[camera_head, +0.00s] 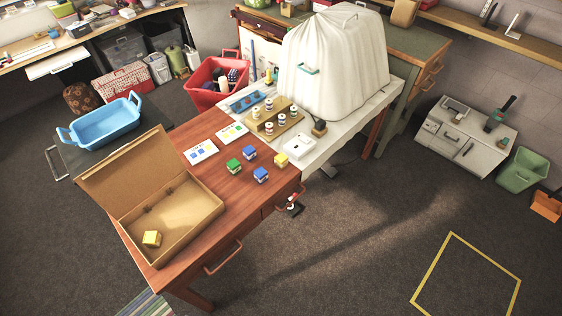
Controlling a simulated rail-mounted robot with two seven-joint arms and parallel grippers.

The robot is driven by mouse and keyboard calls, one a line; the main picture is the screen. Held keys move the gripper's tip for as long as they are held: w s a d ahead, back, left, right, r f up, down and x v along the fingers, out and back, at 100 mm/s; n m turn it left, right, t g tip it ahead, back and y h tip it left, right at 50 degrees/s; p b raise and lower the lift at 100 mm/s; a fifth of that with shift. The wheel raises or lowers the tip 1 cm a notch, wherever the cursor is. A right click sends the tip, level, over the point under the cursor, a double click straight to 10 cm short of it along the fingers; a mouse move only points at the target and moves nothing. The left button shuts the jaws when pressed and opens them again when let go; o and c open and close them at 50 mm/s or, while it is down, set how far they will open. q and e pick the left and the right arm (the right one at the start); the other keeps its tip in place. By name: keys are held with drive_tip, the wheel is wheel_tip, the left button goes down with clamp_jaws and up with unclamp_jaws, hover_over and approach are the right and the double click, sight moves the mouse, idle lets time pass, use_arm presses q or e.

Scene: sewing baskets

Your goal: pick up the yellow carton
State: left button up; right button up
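One yellow carton (281,160) stands on the brown wooden table (218,232), near its right end. A second yellow carton (152,238) lies inside the open cardboard box (187,212), toward the box's near left corner. A green carton (234,165) and two blue cartons, one at the back (250,152) and one nearer (261,174), stand close to the first yellow carton, to its left. Neither of my grippers shows in the head view.
Two white cards with coloured squares, one left (201,151) and one right (232,132), lie behind the cartons. A wooden rack with spools (273,122) and a white device (299,146) stand on the adjoining white table. The wood between box and cartons is clear.

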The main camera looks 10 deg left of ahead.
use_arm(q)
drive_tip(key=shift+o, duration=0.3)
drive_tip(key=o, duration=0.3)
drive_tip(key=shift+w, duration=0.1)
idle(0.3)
